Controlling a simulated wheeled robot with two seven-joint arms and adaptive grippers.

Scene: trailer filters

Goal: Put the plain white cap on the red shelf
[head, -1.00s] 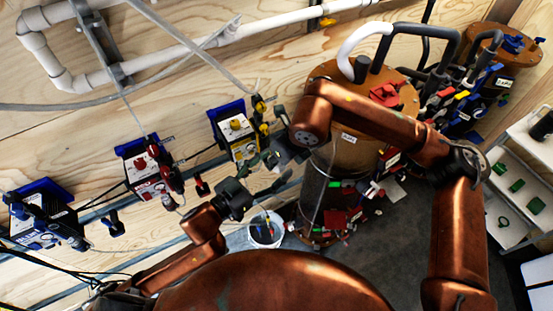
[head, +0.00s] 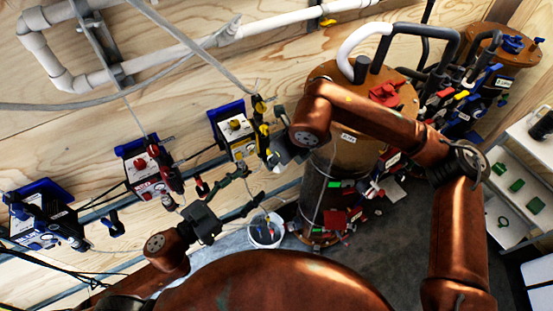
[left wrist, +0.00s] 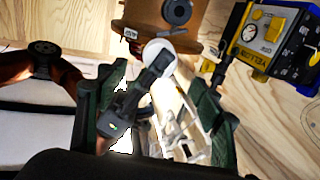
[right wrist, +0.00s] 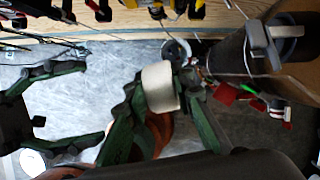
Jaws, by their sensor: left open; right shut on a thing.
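The plain white cap (right wrist: 158,92) is between the green fingers of my right gripper (right wrist: 163,82), which is shut on it. In the left wrist view the cap (left wrist: 157,54) shows as a white round thing beyond my left fingers. My left gripper (head: 253,186) is open and empty, a little below and left of my right gripper (head: 271,152) in the head view. It also shows open at the left of the right wrist view (right wrist: 84,102). The cap is hard to make out in the head view. I cannot tell any part for sure as the red shelf.
Yellow (head: 237,132), red (head: 146,170) and blue (head: 37,220) marked boxes hang along the wooden wall. A brown-topped cylinder (head: 345,148) with red parts stands right of the grippers. A white bucket (head: 252,235) with items stands on the floor. White shelves are at the far right.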

